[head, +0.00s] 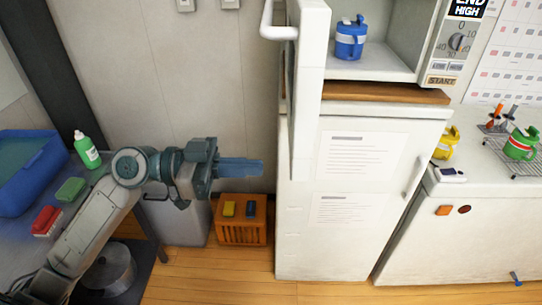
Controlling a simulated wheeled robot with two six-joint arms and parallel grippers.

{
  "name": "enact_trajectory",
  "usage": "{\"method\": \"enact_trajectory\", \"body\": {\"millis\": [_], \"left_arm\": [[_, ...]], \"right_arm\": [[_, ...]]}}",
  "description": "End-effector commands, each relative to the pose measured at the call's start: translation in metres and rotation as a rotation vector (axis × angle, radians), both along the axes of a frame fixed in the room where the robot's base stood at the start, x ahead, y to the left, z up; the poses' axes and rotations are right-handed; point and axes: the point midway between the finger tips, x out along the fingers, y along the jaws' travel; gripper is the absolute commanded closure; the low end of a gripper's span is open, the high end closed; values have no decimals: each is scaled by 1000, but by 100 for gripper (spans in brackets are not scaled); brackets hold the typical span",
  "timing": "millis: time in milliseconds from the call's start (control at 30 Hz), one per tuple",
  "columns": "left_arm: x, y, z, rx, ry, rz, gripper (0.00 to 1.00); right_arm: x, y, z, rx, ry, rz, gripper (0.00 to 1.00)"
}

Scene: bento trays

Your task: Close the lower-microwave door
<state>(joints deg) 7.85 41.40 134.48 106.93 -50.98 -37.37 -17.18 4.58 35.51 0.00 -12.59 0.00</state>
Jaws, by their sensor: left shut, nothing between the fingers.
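The lower microwave (436,62) stands on a wooden board on top of a white fridge. Its white door (310,95) is open, swung out on the left side toward me, with a bar handle (268,25) on its left side. A blue lidded cup (350,42) with a pale band stands inside the microwave. My right gripper is not in view.
The fridge (345,240) has papers on its front. An orange crate (243,236) stands on the floor left of it. A counter (470,230) at right holds a yellow cup (447,143) and a green cup (521,143). A blue basin (28,165) sits at left.

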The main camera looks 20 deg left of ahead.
Motion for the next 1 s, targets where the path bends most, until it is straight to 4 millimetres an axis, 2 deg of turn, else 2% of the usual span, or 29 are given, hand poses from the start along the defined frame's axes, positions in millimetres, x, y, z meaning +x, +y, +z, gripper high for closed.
{"method": "enact_trajectory", "body": {"millis": [33,500,1000], "left_arm": [[1,-4,5,-6,1,1,100],[10,-33,3,-4,1,1,100],[13,-41,0,1,1,2,100]], "right_arm": [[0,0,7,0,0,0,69],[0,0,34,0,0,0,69],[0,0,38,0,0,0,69]]}}
